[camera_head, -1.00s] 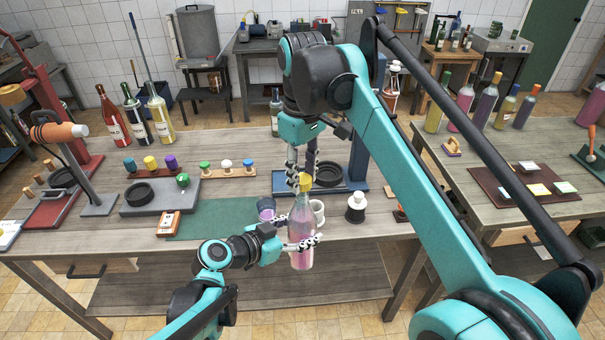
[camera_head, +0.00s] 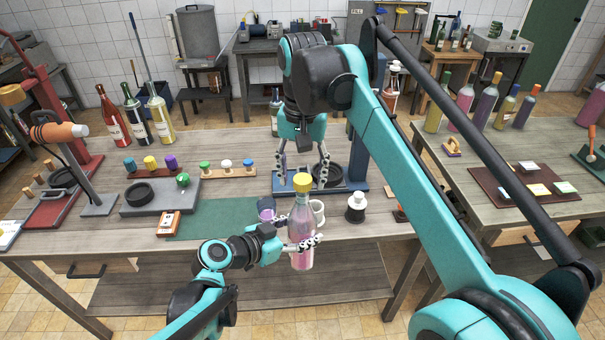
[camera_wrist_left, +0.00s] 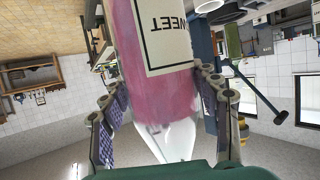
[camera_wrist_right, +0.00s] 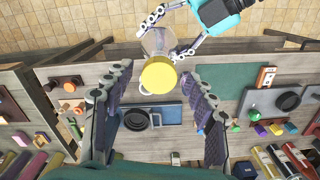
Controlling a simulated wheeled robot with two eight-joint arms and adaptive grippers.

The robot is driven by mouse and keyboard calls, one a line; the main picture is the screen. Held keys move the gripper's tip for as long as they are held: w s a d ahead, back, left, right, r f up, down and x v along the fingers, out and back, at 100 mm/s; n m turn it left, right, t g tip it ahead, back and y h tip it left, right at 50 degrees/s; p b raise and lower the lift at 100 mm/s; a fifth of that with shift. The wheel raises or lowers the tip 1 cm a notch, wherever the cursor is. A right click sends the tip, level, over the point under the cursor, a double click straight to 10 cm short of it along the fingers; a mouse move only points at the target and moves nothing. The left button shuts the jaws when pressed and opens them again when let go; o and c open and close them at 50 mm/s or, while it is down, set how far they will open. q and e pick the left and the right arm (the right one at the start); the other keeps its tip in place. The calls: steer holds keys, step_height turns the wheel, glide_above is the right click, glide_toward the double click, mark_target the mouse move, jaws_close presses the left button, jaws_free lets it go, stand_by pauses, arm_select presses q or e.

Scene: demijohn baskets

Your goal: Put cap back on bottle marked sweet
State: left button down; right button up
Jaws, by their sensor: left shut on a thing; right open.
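The bottle (camera_head: 301,232) holds pink liquid, and a yellow cap (camera_head: 302,183) sits on its mouth. Its label in the left wrist view (camera_wrist_left: 168,40) shows upside-down letters that read as part of "SWEET". My left gripper (camera_head: 303,244) is shut around the bottle's body and holds it upright at the front edge of the bench. My right gripper (camera_head: 303,181) is open, with its fingers spread above and behind the cap and not touching it. In the right wrist view the cap (camera_wrist_right: 158,74) lies beyond the open fingertips. The cap hides the bottle's mouth, so I cannot tell how firmly it is seated.
Beside the bottle stand a purple-tinted cup (camera_head: 266,208), a white mug (camera_head: 317,211) and a white-topped black object (camera_head: 356,207). Behind is a blue stand with a black ring (camera_head: 328,174). A green mat (camera_head: 215,219) lies to the left. A rack with coloured stoppers (camera_head: 226,171) stands farther back.

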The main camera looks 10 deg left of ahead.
steer(key=shift+r, duration=3.75)
steer(key=shift+w, duration=0.1)
steer(key=s+d+f+t, duration=0.1)
steer(key=d+f+t, duration=0.1)
steer(key=d+f, duration=0.35)
steer(key=s+d+f+t, duration=0.1)
steer(key=s+d+f, duration=0.15)
steer(key=d, duration=0.65)
steer(key=s+d+f+t, duration=0.2)
steer(key=s+d+f, duration=0.3)
steer(key=f, duration=0.4)
steer(key=s+d+f+t, duration=0.2)
steer(key=s+d+f, duration=0.4)
steer(key=f, duration=0.4)
steer(key=shift+f, duration=0.25)
steer(key=shift+d, duration=0.1)
